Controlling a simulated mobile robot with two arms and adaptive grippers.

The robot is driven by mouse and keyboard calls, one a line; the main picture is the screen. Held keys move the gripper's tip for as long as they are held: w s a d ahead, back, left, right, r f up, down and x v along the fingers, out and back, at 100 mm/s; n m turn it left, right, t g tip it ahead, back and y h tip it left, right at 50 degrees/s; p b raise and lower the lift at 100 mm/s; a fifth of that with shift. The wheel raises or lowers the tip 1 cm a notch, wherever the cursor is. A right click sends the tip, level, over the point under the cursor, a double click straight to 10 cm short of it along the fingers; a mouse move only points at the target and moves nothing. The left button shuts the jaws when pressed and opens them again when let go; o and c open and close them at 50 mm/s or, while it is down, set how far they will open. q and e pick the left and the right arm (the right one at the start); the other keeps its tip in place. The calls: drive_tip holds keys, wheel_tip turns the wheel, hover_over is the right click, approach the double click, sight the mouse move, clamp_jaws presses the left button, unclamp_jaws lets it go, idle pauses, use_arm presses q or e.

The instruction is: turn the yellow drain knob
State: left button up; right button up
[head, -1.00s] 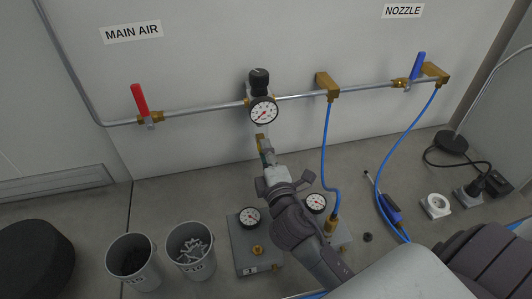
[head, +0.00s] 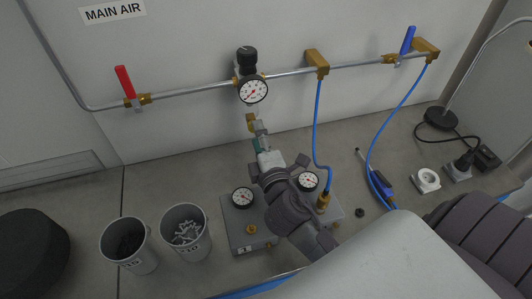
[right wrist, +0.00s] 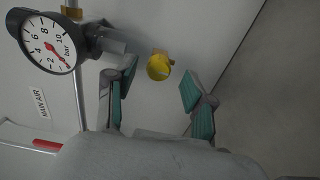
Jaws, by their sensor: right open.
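The yellow drain knob (right wrist: 159,67) shows in the right wrist view, round and bright, below the regulator gauge's pipework. In the head view a small brass-yellow part (head: 251,122) under the regulator appears to be it, partly covered by my gripper. My right gripper (right wrist: 160,84) is open, with a teal-padded finger on either side of the knob in the picture. I cannot tell whether the knob is between the pads or just beyond them. The right gripper (head: 257,129) also shows in the head view, reaching up to the regulator. My left gripper is not in view.
The pressure gauge (head: 253,91) is close above the gripper. A pipe runs along the wall with a red lever (head: 125,81) and a blue lever (head: 407,40). Two bins (head: 185,233), a gauge block (head: 247,222) and blue hoses (head: 317,130) are below.

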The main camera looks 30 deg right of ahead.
drive_tip(key=v, duration=1)
drive_tip(key=shift+s, duration=0.2)
